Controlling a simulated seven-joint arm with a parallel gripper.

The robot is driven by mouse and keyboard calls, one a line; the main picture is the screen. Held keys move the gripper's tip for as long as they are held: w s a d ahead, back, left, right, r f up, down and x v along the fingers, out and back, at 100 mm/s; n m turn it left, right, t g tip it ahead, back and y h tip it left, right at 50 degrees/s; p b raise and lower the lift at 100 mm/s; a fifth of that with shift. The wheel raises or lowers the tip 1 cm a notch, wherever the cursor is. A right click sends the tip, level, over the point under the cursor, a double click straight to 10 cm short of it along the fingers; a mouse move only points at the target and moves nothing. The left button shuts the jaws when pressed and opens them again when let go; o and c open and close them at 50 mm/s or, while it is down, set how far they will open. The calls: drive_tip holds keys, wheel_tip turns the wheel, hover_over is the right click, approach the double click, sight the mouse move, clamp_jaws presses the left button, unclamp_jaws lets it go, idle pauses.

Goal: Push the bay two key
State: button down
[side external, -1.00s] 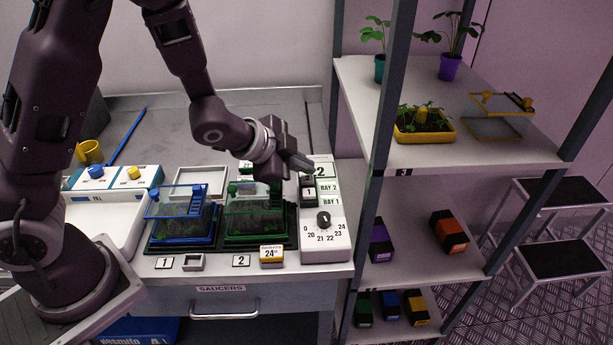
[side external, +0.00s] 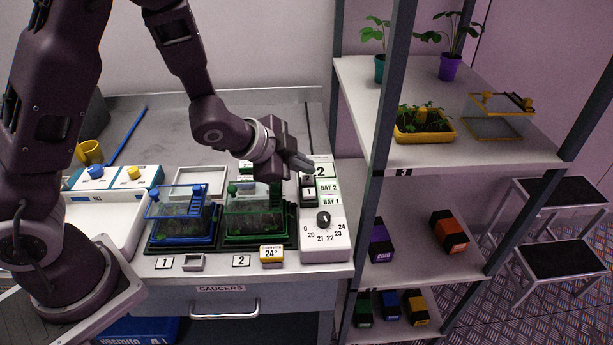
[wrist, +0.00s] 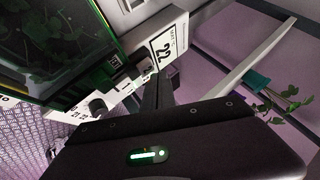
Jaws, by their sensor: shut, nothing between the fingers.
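My gripper (side external: 312,167) is shut and empty, pointing right over the far end of the box.
A blue-lidded tank (side external: 182,222) and a green-lidded tank (side external: 250,215) stand left of the box. A shelf post (side external: 385,130) rises close to the right of the box.

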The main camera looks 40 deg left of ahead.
sight(303, 180)
drive_tip(key=shift+f, duration=0.1)
idle(0.3)
drive_tip(key=shift+f, duration=0.5)
idle(0.4)
wheel_tip(303, 180, up, 7)
idle(0.9)
